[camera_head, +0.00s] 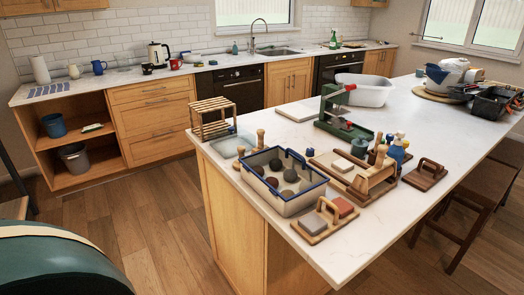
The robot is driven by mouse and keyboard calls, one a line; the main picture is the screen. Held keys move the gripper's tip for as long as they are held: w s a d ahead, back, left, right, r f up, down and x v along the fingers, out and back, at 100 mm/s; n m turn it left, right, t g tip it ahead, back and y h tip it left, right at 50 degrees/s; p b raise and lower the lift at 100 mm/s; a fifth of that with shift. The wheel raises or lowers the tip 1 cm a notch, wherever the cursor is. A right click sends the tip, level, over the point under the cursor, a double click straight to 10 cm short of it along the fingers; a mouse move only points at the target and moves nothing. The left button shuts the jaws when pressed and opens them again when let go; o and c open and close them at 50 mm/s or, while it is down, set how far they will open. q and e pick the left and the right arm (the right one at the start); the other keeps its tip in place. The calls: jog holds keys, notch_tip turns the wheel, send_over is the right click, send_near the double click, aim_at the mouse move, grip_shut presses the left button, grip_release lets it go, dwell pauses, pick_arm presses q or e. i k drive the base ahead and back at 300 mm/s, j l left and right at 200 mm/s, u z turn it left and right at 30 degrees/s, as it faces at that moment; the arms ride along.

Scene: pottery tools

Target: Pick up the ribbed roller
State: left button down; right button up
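I cannot make out a ribbed roller for certain at this size. Small wooden handle-like pieces (260,138) stand beside the blue-rimmed bin on the near end of the island, and one of them may belong to a roller. A wooden tray with an upright wooden frame (380,176) stands right of the bin, with several small tools and bottles around it. Whether a roller lies among them is too small to tell. Neither of my grippers is in view.
The bin (271,203) holds grey lumps. A slatted wooden rack (213,118), a green press (333,118), a white tub (364,90) and a wooden-handled block set (325,221) share the island (440,130). Bar stools (478,200) stand at right. Open floor (165,230) lies left.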

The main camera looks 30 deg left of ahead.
aim_at(260, 133)
jog(key=z, duration=0.35)
jog(key=j+z, duration=0.15)
jog(key=z, duration=0.2)
jog(key=j+z, duration=0.1)
jog(key=z, duration=0.25)
jog(key=j+z, duration=0.25)
jog(key=k+j+z, duration=0.25)
jog(key=j+z, duration=0.25)
jog(key=j, duration=0.15)
jog(key=k+j+z, duration=0.2)
jog(key=j, duration=0.25)
jog(key=k+j+z, duration=0.2)
jog(key=k+j, duration=0.2)
jog(key=k+j+z, duration=0.2)
jog(key=k+j, duration=0.55)
